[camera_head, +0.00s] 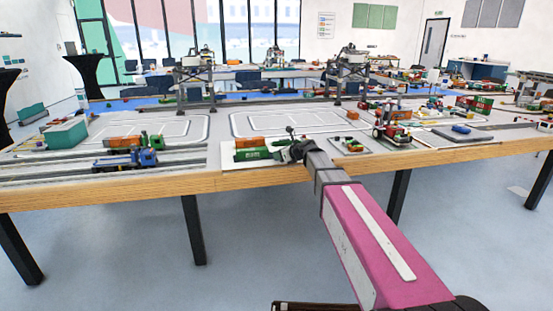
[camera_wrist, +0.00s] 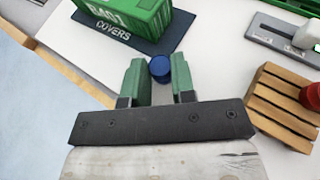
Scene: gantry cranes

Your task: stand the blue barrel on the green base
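The small blue barrel (camera_wrist: 159,68) shows in the wrist view between the tips of my two green fingers. My gripper (camera_wrist: 159,80) has its fingers apart, one on each side of the barrel, and the gap is about the barrel's width. I cannot tell whether the fingers touch it. In the head view my gripper (camera_head: 288,151) is low over the front of the table, just right of a green container, and the barrel cannot be made out there. I cannot make out a green base with certainty in either view.
In the wrist view a green container (camera_wrist: 128,17) stands on a dark blue mat (camera_wrist: 150,42) just beyond my fingers. A wooden pallet (camera_wrist: 275,105) with a red barrel (camera_wrist: 314,96) is at right. A grey plate (camera_wrist: 281,39) lies at upper right. The table's front edge (camera_head: 110,192) is close.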

